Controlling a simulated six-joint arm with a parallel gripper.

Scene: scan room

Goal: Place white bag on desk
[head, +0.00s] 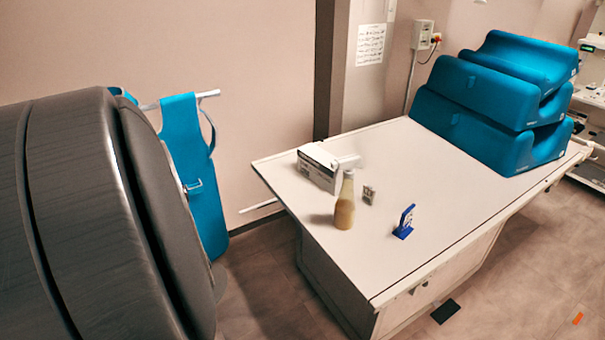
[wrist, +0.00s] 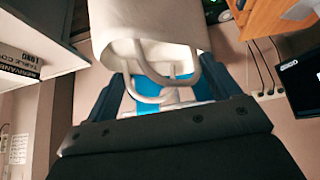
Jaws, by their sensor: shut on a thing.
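The white bag (wrist: 145,30) fills the top middle of the wrist view, with its looped handles (wrist: 155,92) hanging between the fingers. My gripper (wrist: 170,88) is shut on the bag at its handles; the exact contact is partly hidden. The desk (head: 400,225) with a pale top stands in the middle of the head view. Neither the bag nor my gripper shows in the head view, so I cannot tell how far they are from the desk.
On the desk stand a white box (head: 318,168), a bottle (head: 345,203), a small packet (head: 369,194) and a blue item (head: 405,222). Blue cushions (head: 490,110) are stacked at its far right. A dark screen (wrist: 300,80) is right in the wrist view.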

